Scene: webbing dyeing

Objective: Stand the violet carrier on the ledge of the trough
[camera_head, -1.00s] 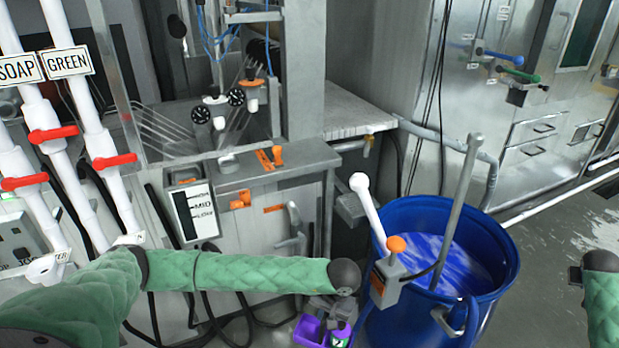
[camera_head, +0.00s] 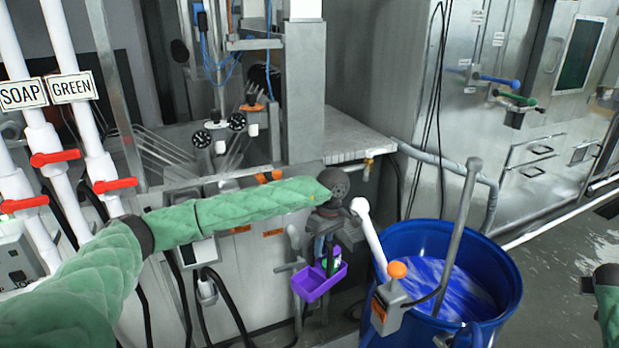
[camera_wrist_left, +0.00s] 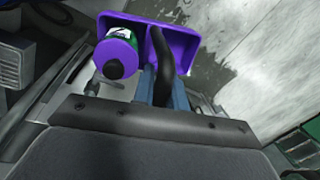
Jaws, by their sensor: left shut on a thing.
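The violet carrier (camera_head: 322,283) is a small open tray with a dark upright handle and a violet-topped bottle with a green label in it. My left gripper (camera_head: 328,222) is shut on the carrier's handle, and the carrier hangs below it in the air, left of the blue drum. In the left wrist view the carrier (camera_wrist_left: 190,45) and its bottle (camera_wrist_left: 117,58) show just beyond the jaws (camera_wrist_left: 160,85). The trough (camera_head: 160,165) stands behind my left arm. Its front ledge is partly hidden by my green sleeve. Only part of my right arm shows at the right edge; its gripper is not in view.
A blue drum (camera_head: 508,300) with blue liquid stands right of the carrier, with a grey pole and a white-handled dispenser (camera_head: 388,305) at its rim. White pipes with red valves (camera_head: 55,160) stand at left. Dark hoses hang below the trough.

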